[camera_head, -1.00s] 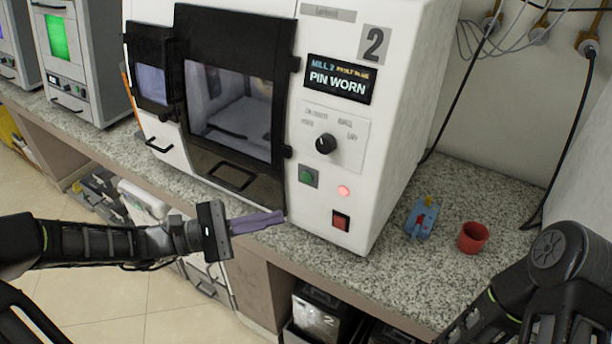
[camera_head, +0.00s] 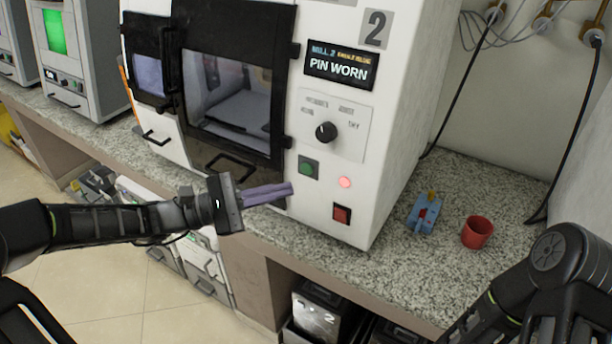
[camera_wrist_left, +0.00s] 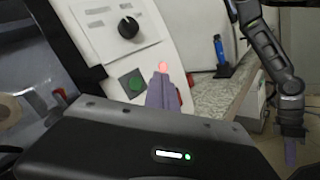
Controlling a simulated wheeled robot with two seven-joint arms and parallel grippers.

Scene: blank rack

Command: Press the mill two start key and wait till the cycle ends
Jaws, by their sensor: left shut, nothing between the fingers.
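Mill two (camera_head: 400,70) is a white machine marked 2, with a dark-framed door (camera_head: 230,85). Its display (camera_head: 340,66) reads PIN WORN. A green key (camera_head: 308,166), apparently the start key, is on its front panel beside a lit red lamp (camera_head: 345,182). The green key also shows in the left wrist view (camera_wrist_left: 132,84). My left gripper (camera_head: 290,188) is shut and empty, its purple fingers just below and left of the green key, apparently apart from it. My right gripper (camera_wrist_left: 290,152) hangs at the right of the left wrist view; its jaw state is unclear.
A black dial (camera_head: 326,132) and a red switch (camera_head: 341,214) are on the same panel. A blue holder (camera_head: 424,213) and a red cup (camera_head: 477,232) stand on the granite counter (camera_head: 400,275) to the right. Another machine (camera_head: 85,60) stands at the left.

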